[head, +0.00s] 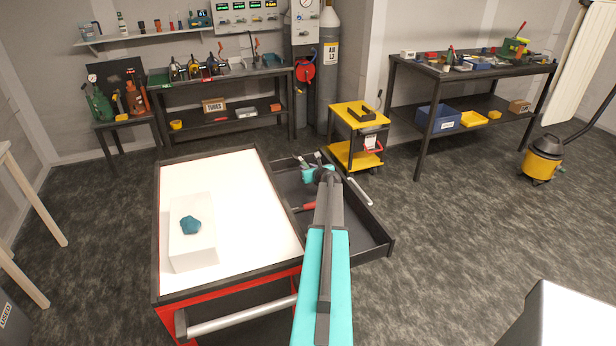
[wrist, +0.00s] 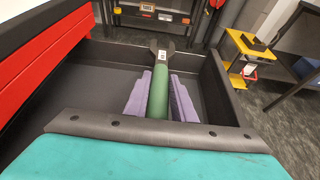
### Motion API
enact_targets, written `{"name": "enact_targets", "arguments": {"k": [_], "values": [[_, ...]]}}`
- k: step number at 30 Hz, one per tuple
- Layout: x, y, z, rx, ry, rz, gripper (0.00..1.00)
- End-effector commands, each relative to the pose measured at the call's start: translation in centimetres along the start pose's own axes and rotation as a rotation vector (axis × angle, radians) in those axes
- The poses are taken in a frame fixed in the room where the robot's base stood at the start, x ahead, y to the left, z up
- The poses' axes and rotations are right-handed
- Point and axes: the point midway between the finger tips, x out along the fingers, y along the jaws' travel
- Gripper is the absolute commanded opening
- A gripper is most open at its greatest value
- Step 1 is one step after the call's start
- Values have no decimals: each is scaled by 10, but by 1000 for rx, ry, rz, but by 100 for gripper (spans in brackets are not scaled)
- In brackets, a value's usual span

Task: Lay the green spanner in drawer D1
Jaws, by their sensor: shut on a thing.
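The green spanner (wrist: 158,92) shows in the wrist view, with a green handle, a dark open-ended head and a small white tag. My gripper (wrist: 157,98) is shut on its handle between two purple finger pads. The spanner points away from me, over or inside an open dark drawer (wrist: 215,92); I cannot tell whether it touches the floor. In the head view the open drawer (head: 378,236) is on the right side of the red cabinet, and my gripper (head: 310,163) is at its far part. The spanner is not clear there. No D1 label is legible.
A red-handled tool (head: 303,207) lies in the drawer, and a silver tool (head: 360,191) lies near its right wall. The cabinet top (head: 239,180) bears a white block (head: 193,252) with a teal lump (head: 190,225). A yellow cart (head: 358,117) stands beyond the drawer.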

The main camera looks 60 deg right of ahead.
Motion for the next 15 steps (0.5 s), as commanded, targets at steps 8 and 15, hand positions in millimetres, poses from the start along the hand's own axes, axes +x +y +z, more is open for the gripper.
{"name": "enact_targets", "arguments": {"k": [8, 15], "values": [[0, -1, 0, 0, -1, -1, 0], [7, -2, -16, 1, 1, -1, 0]]}}
